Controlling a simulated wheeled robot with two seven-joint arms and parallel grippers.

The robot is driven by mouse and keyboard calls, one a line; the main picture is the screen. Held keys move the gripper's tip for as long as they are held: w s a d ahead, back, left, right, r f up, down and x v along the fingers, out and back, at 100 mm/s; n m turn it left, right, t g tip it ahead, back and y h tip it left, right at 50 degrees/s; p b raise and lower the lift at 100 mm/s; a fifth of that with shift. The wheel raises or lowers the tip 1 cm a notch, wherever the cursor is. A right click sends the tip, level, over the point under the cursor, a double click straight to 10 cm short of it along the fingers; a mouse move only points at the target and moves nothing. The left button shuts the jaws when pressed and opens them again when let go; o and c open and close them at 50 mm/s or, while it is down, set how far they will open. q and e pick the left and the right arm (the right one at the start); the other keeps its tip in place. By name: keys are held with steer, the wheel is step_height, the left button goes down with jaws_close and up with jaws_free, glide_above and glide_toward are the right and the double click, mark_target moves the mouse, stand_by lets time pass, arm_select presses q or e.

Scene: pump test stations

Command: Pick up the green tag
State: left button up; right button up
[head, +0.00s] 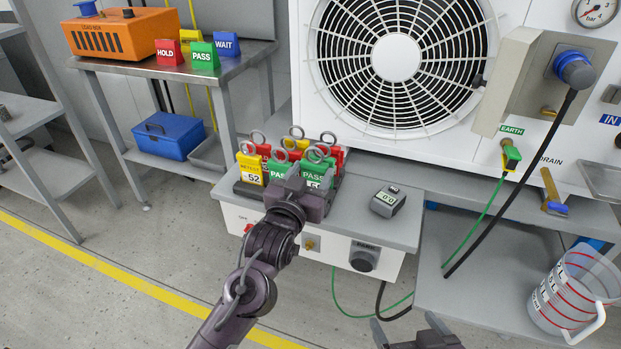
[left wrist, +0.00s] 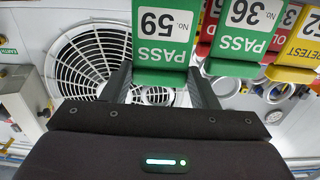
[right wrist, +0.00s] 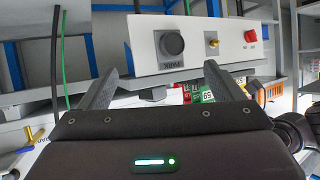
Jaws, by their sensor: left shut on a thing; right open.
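My left gripper (head: 312,189) is shut on the green PASS tag No. 59 (head: 318,173), at the right of the front row in the tag rack. In the left wrist view, this tag (left wrist: 165,35) sits between the two fingers. I cannot tell whether it is clear of the rack. A second green PASS tag, No. 36 (head: 280,170), is beside it, with yellow RETEST tag 52 (head: 251,170) at the left. Red tags (head: 336,158) stand behind. My right gripper (head: 412,332) is open and empty, low at the bottom edge.
A small grey meter (head: 388,200) stands right of the rack on the grey bench (head: 375,230). The large fan unit (head: 400,60) rises behind. A clear measuring jug (head: 575,295) stands at lower right, and green and black cables hang nearby.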

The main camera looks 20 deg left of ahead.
arm_select(q)
step_height(320, 180, up, 18)
steer(key=p, duration=0.5)
arm_select(e)
steer(key=s+d+f+g+h, duration=0.4)
steer(key=s+d+f+g, duration=0.2)
steer(key=s+f+g, duration=0.2)
steer(key=shift+s+d+m, duration=0.2)
steer(key=shift+s+m, duration=0.1)
steer(key=shift+s, duration=0.6)
